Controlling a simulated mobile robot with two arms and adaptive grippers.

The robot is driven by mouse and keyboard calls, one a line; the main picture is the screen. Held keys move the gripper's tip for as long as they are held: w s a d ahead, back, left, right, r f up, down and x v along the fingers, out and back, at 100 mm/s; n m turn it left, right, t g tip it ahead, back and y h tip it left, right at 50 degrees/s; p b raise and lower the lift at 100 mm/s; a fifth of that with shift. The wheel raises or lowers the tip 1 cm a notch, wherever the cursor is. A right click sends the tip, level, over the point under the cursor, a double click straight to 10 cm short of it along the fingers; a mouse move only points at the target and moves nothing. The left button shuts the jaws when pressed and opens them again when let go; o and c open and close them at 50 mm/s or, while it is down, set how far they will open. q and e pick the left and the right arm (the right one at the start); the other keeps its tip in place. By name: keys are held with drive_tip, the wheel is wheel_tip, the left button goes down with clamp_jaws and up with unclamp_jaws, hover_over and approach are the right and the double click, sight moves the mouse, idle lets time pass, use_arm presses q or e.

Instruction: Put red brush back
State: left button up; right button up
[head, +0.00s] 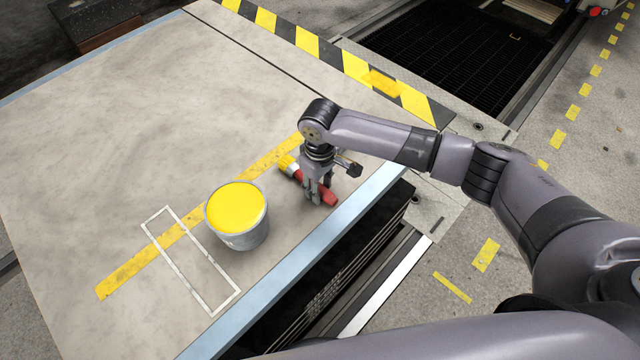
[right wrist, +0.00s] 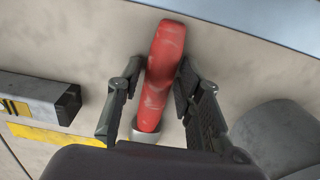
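The red brush (head: 327,197) lies on the tabletop near its blue-edged side, its yellow bristles (head: 287,164) pointing to the upper left. In the right wrist view its red handle (right wrist: 163,75) and metal collar show between the fingers. My right gripper (head: 318,192) is down over the brush. Its two fingers (right wrist: 158,95) are apart, one on each side of the handle, with a narrow gap on the left; contact on the right is hard to tell. A white rectangle outline (head: 163,252) is marked on the table. My left gripper is out of view.
A yellow stripe (head: 130,273) crosses the table (head: 100,150). The far tabletop is clear. A dark pit grating (head: 455,60) lies beyond the striped edge.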

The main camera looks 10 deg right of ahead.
drive_tip(key=shift+o, duration=0.9)
